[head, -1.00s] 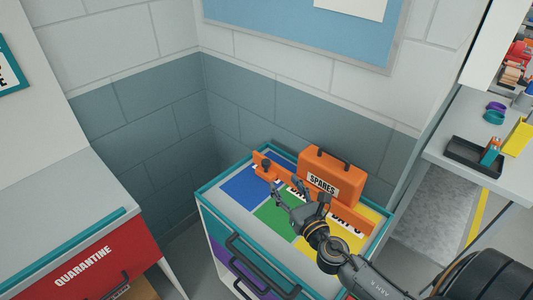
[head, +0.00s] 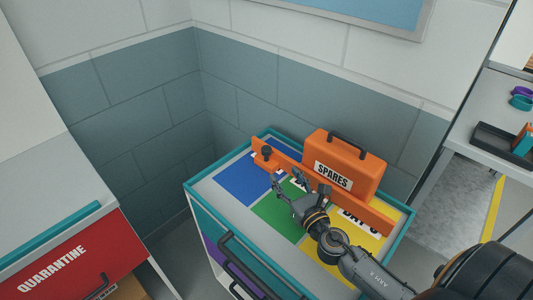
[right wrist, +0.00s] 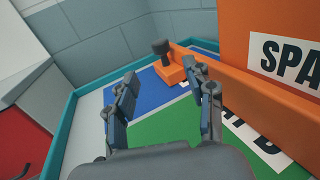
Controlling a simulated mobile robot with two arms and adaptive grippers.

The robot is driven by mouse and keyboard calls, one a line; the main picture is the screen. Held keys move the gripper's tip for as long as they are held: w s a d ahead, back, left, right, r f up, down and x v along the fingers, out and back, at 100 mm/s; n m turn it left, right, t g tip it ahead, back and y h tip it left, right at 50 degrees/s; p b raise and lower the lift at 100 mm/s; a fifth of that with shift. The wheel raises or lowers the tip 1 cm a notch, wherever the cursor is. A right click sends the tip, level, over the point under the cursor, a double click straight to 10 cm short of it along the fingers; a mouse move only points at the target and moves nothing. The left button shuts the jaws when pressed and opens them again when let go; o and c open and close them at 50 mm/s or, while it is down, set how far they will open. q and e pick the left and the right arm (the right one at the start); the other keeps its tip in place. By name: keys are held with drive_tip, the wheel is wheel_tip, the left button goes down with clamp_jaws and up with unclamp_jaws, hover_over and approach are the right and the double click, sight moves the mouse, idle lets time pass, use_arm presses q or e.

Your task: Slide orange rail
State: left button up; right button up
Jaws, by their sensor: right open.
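The orange rail (head: 374,212) lies across the cart top in front of the orange SPARES case. A dark knob (head: 266,153) stands on an orange block at its left end. The right wrist view shows the rail (right wrist: 262,97) running to the right and the knob (right wrist: 160,48) beyond my fingers. My right gripper (head: 286,181) is open and empty above the coloured panels, on the near side of the rail and short of the knob. Its two fingers (right wrist: 159,75) are spread apart, and nothing is between them. My arm hides part of the rail. My left gripper is not in view.
The SPARES case (head: 345,163) stands right behind the rail. The cart top has blue (head: 240,182), green and yellow panels and a raised teal rim (head: 225,163). A QUARANTINE cabinet (head: 62,262) stands at left. A shelf with a dark tray (head: 497,141) is at right.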

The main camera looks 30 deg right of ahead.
approach(268, 152)
drive_tip(key=shift+w+d+r+p, duration=0.15)
drive_tip(key=shift+w+p, duration=0.3)
drive_tip(key=shift+w, duration=0.7)
drive_tip(key=w, duration=0.9)
drive_tip(key=shift+w+d, duration=0.2)
drive_tip(key=shift+d, duration=0.1)
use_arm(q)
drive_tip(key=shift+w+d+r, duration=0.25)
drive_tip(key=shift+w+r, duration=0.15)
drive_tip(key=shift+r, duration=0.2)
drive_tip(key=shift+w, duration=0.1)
use_arm(e)
clamp_jaws()
